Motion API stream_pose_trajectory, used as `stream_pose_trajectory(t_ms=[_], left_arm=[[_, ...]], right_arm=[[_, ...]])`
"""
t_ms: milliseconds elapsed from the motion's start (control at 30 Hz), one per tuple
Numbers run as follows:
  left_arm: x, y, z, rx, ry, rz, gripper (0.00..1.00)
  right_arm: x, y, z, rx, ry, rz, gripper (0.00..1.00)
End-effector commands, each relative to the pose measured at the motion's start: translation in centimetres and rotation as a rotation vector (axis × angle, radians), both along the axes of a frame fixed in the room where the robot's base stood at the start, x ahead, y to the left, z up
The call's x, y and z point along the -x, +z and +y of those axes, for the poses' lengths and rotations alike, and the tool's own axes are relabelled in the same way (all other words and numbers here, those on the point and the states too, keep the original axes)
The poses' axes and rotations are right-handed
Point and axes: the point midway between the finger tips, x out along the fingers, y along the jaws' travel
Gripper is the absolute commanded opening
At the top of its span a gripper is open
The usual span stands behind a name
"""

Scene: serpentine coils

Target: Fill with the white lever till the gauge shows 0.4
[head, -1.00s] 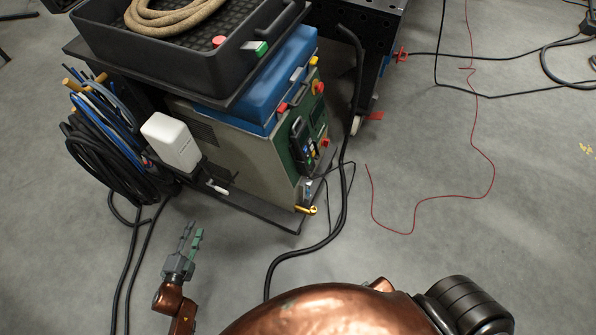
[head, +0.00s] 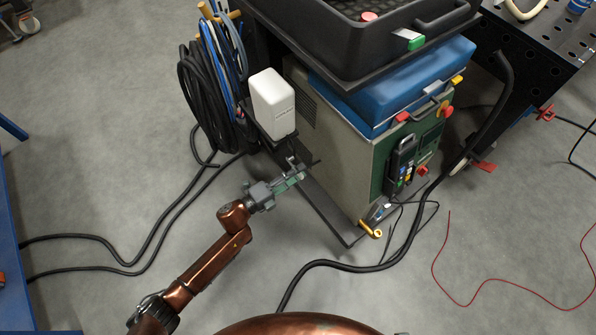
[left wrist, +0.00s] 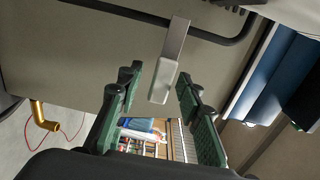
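The white lever (left wrist: 160,84) shows in the left wrist view as a flat metal arm with a pale, rounded grip. Its grip lies between the two green-padded fingers of my left gripper (left wrist: 157,92), with a gap on each side. In the head view my left gripper (head: 293,176) is just below the white tank (head: 272,103), at the near left side of the cart. The lever is hard to tell apart from the fingers there. I cannot make out a gauge in either view. My right gripper is out of view.
The grey-green machine (head: 345,150) stands on a dark cart beside my left gripper. A yellow-brass fitting (head: 370,231) sticks out at its lower front corner. Coiled black hoses (head: 205,100) hang left of the tank. Hoses cross the floor; a blue bench edge (head: 8,245) is at far left.

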Motion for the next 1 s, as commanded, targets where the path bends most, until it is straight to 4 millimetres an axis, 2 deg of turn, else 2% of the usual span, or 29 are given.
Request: stream_pose_trajectory(t_ms=[333, 800, 1000], left_arm=[[-0.28, 0.08, -0.35, 0.0, 0.0, 0.0, 0.33], [-0.25, 0.04, -0.3, 0.001, 0.001, 0.001, 0.0], [-0.26, 0.03, -0.28, 0.001, 0.001, 0.001, 0.0]], right_arm=[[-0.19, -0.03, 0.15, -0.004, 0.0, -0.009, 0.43], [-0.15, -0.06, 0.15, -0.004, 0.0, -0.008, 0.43], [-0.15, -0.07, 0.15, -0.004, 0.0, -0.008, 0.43]])
